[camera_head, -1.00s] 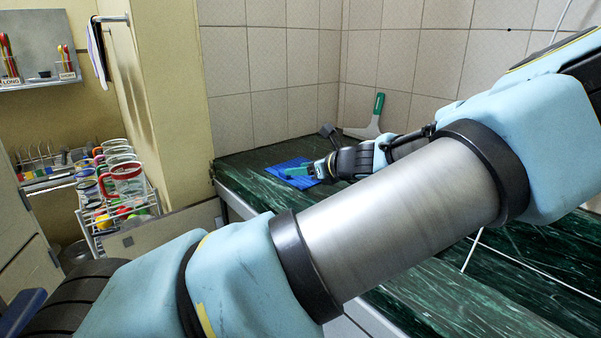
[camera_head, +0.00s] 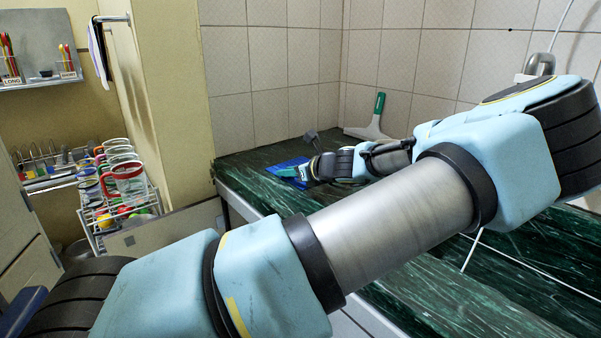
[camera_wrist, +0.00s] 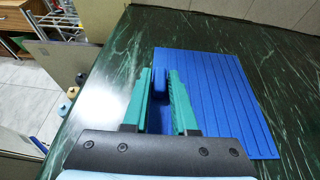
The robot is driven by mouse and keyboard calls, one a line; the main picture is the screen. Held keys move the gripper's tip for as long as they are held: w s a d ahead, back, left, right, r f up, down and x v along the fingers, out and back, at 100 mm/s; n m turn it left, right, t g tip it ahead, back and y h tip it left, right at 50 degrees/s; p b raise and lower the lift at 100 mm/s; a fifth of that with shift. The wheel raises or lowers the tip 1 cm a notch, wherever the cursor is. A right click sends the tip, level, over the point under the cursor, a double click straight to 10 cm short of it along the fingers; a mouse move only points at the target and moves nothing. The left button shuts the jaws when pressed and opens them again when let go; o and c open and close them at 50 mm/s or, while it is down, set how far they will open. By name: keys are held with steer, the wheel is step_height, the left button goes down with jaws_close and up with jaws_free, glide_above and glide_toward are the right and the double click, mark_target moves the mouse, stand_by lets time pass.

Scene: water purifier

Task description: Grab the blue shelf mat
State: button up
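The blue shelf mat (camera_head: 295,161) lies on the dark green marbled counter near its far left end. In the wrist view the mat (camera_wrist: 222,95) is a flat ribbed sheet to the right of and under my gripper. My gripper (camera_wrist: 160,73) has two green fingers spread apart, over the mat's left edge. A small raised blue piece shows in the gap between the fingers, and I cannot tell whether they touch it. In the head view my gripper (camera_head: 287,172) is low over the mat and partly covers it.
A green-handled squeegee (camera_head: 372,118) leans at the tiled wall behind the counter (camera_head: 255,192). A faucet (camera_head: 540,66) is at the right. A rack with mugs (camera_head: 120,180) stands left, off the counter.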

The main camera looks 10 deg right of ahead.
jaws_close()
steer(key=shift+r, duration=0.1)
stand_by(0.3)
